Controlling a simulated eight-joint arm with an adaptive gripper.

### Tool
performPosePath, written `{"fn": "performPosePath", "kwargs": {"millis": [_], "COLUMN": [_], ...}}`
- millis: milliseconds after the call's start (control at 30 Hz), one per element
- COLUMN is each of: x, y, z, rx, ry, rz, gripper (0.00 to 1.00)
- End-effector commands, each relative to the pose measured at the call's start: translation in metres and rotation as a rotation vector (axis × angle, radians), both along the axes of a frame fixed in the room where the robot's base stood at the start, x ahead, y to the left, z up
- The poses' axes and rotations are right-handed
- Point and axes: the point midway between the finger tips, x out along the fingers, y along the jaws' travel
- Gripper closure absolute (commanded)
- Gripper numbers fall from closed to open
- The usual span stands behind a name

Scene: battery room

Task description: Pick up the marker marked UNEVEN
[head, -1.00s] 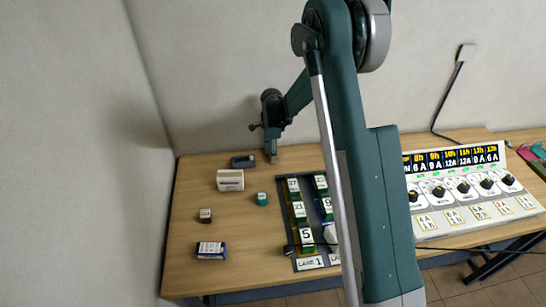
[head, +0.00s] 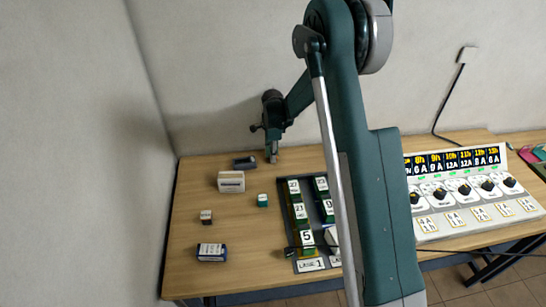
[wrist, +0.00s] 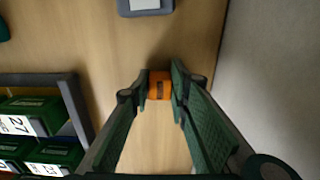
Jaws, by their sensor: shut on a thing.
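A small orange block with a dark label (wrist: 160,85) sits between my fingertips in the wrist view. Its label is too small to read, so I cannot tell whether it says UNEVEN. My gripper (wrist: 160,88) is shut on this orange block, with a finger on each side. In the head view my gripper (head: 272,158) is low over the back of the wooden table, right of a dark box. The block it holds cannot be made out there.
A dark box (head: 244,162), a white box (head: 231,182), a green block (head: 262,200), a small pale-topped block (head: 206,217) and a blue-and-white box (head: 211,252) stand on the left. A tray of numbered green batteries (head: 287,225) and a charger panel (head: 465,190) lie right.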

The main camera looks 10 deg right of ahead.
Motion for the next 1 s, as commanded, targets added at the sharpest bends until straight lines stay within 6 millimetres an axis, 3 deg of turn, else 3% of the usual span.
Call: {"fn": "performPosePath", "kwargs": {"millis": [267, 800, 1000], "x": [0.000, 0.000, 0.000], "y": [0.000, 0.000, 0.000], "z": [0.020, 0.089, 0.098], "rx": [0.000, 0.000, 0.000], "ry": [0.000, 0.000, 0.000], "rz": [0.000, 0.000, 0.000], "gripper": [0.89, 0.89, 0.89]}}
